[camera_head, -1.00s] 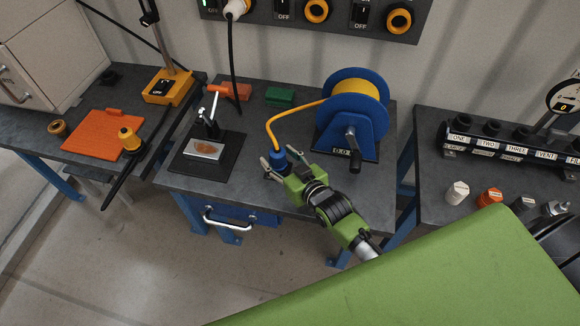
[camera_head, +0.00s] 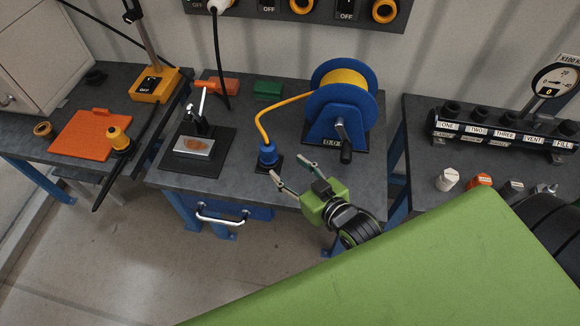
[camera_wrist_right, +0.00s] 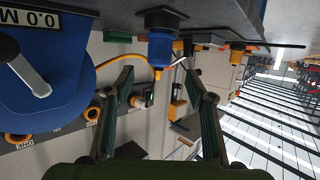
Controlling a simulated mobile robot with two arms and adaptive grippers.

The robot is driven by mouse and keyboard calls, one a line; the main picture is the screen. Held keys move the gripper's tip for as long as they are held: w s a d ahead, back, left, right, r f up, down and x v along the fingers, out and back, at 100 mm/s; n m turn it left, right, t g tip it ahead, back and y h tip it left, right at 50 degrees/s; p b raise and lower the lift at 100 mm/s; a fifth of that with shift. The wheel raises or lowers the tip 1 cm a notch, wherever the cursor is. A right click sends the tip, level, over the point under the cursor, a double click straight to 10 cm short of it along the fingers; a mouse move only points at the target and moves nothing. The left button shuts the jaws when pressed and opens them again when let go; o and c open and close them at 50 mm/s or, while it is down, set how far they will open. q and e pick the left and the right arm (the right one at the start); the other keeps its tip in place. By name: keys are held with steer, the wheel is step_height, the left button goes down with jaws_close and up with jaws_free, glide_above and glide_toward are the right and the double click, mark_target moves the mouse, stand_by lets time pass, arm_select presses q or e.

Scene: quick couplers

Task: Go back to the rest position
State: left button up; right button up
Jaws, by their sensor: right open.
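My right gripper (camera_head: 287,168) is open and empty, just in front of and to the right of the blue coupler (camera_head: 268,154). The coupler stands upright on a small black base on the middle bench, with a yellow hose (camera_head: 264,122) rising from its top to the blue reel (camera_head: 337,118). In the right wrist view, the gap between the open fingers (camera_wrist_right: 160,76) faces the coupler (camera_wrist_right: 161,50), which shows beyond the fingertips. The fingers are apart from it. My left gripper is not in view.
A black plate with a clamp (camera_head: 190,163) lies left of the coupler. Red (camera_head: 222,86) and green (camera_head: 268,91) blocks sit behind. The right bench holds a labelled manifold (camera_head: 505,131), a gauge (camera_head: 552,80) and several caps. The left bench holds an orange board (camera_head: 88,135).

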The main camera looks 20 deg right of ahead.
steer(key=s+d+f+g+h, duration=0.1)
steer(key=s+f+g+h, duration=0.2)
steer(key=s+g, duration=1.25)
steer(key=s+f+t+b, duration=0.1)
steer(key=s+f+t, duration=0.15)
steer(key=f, duration=1.15)
steer(key=s+f+t, duration=0.1)
steer(key=s+f, duration=0.3)
steer(key=f, duration=0.9)
steer(key=s+d+f+g+b, duration=0.1)
steer(key=s+d+f, duration=0.2)
steer(key=s+f, duration=1.4)
steer(key=shift+s+f, duration=0.2)
steer(key=shift+f, duration=0.4)
